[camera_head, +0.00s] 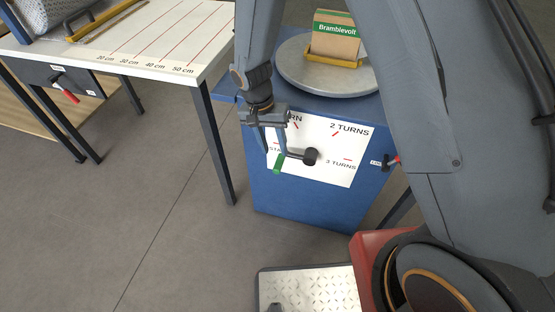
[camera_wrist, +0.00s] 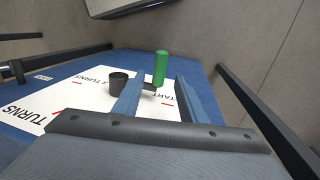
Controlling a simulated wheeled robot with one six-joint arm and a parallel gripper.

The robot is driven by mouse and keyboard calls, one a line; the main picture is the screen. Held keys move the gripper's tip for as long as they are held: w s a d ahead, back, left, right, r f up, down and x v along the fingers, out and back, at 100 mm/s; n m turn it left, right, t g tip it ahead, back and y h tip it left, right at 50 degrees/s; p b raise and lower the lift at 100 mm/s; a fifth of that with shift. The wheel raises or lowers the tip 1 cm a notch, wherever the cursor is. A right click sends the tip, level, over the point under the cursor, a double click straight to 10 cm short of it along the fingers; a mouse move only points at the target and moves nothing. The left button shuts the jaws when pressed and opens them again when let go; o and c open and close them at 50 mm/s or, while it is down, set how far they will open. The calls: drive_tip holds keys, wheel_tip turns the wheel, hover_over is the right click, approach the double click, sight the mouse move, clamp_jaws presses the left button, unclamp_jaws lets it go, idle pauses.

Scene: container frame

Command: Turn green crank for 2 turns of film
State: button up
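The crank has a green handle (camera_head: 279,164) at the end of a dark arm that runs left from a black hub (camera_head: 310,157). It is mounted on the white dial panel (camera_head: 335,170) on the blue cabinet's front, with the handle near the START mark. My gripper (camera_head: 274,150) is open, its fingers pointing down just above the handle. In the wrist view, the green handle (camera_wrist: 161,67) stands upright between and beyond the two fingertips (camera_wrist: 158,82), with a visible gap on each side. The black hub (camera_wrist: 118,82) is left of the fingers. I see no clear contact.
A grey turntable (camera_head: 300,78) on the blue cabinet (camera_head: 300,210) carries a Bramblevolt box (camera_head: 333,34) in a yellow holder. A small red-handled crank (camera_head: 393,161) is at the panel's right. A ruled white table (camera_head: 165,45) stands at left. Grey floor lies open between.

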sight(278, 161)
drive_tip(key=shift+s+d+f, duration=0.1)
drive_tip(key=shift+d+f, duration=0.1)
drive_tip(key=shift+f, duration=0.8)
drive_tip(key=shift+s+d+f, duration=0.1)
drive_tip(key=shift+d+f, duration=0.05)
drive_tip(key=shift+f, duration=0.8)
drive_tip(key=shift+d+f, duration=0.2)
drive_tip(key=shift+f, duration=0.8)
clamp_jaws()
